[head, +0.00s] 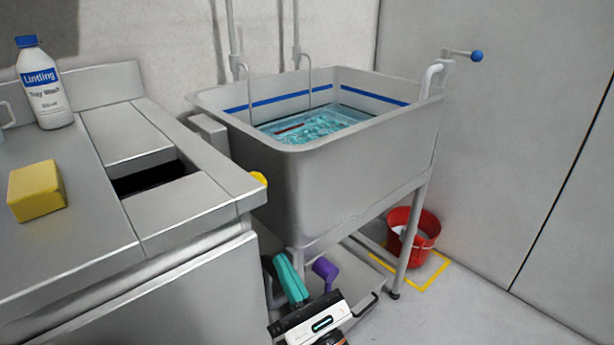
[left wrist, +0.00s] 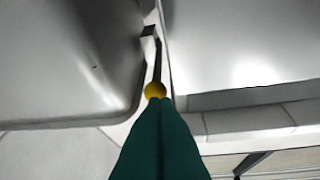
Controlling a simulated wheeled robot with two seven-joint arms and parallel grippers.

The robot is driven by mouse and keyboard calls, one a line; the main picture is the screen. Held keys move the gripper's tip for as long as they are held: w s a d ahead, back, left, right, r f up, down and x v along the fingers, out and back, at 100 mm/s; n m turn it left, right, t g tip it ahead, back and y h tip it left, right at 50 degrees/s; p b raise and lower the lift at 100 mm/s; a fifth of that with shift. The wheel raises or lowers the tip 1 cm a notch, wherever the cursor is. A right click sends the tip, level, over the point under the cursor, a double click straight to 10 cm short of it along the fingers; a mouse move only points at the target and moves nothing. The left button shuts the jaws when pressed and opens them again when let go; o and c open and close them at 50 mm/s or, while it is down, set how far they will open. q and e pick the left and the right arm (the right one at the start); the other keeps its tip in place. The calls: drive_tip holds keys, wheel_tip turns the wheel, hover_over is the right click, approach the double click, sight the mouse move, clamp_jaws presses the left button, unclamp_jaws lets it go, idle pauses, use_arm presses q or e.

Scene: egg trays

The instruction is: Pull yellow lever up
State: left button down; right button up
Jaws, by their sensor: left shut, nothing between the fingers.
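The yellow lever's round knob (head: 259,179) shows in the head view at the right end of the steel counter, by the sink's near left side. In the left wrist view the yellow knob (left wrist: 155,90) sits on a thin dark rod that runs to a small bracket (left wrist: 149,32). My left gripper (head: 281,260) has teal fingers, pressed together and empty, and is below the knob in the head view. In the left wrist view its fingertips (left wrist: 160,101) line up with the knob; I cannot tell whether they touch it. My right gripper is not in view.
The steel sink (head: 270,165) holds bluish water. The counter (head: 85,215) carries a yellow sponge (head: 36,191) and a white bottle (head: 46,92). A purple elbow-shaped part (head: 325,270) is beside my left gripper. A red bucket (head: 413,238) stands on the floor at right.

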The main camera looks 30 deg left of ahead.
use_arm(q)
drive_tip(key=x, duration=1)
drive_tip(key=shift+w, duration=0.3)
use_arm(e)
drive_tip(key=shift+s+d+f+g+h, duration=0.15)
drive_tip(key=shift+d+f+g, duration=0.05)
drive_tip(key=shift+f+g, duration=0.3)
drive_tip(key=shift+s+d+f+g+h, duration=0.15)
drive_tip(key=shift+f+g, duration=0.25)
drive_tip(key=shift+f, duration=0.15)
use_arm(q)
drive_tip(key=shift+d+f, duration=0.1)
